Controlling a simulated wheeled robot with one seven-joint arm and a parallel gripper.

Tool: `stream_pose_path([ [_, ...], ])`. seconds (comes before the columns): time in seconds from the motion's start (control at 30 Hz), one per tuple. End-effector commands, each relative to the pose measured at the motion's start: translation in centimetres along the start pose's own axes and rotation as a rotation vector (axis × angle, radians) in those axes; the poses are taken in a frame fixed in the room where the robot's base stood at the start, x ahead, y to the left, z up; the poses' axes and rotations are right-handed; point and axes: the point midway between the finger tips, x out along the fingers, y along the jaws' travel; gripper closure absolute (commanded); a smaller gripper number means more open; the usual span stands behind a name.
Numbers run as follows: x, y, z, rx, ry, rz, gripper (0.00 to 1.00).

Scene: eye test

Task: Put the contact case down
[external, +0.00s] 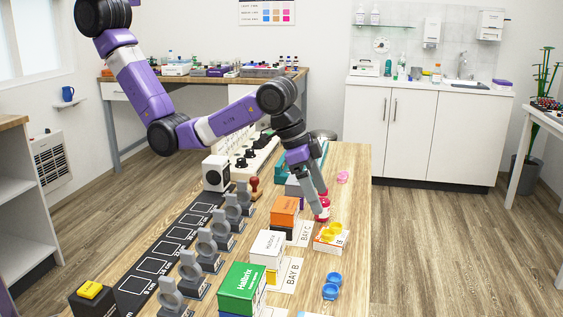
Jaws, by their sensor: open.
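My gripper (320,202) reaches down over the right side of the long wooden table, with its jaws open. A red contact case (323,214) is right at its fingertips, partly hidden by them. I cannot tell whether the fingers touch it or whether it rests fully on the table. A yellow contact case (332,229) lies on a small white and orange box just in front of it. A blue contact case (332,285) lies nearer the front, and a pink one (343,177) lies farther back.
Orange (285,210), white (267,248) and green (242,288) boxes stand left of the cases, beside bay cards (290,272). Several grey stands (207,249) line a black measuring strip (150,266). The table's right edge has bare wood (355,205).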

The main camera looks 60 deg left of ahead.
Motion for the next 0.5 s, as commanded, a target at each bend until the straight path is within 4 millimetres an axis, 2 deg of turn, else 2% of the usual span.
stream_pose_path([
  [0.1,-1.8,0.0,-0.1,-0.001,0.001,0.0,0.16],
  [0.2,-2.7,0.0,0.0,-0.001,0.0,0.0,0.16],
  [0.5,-3.2,0.0,0.0,0.0,-0.001,0.0,0.16],
])
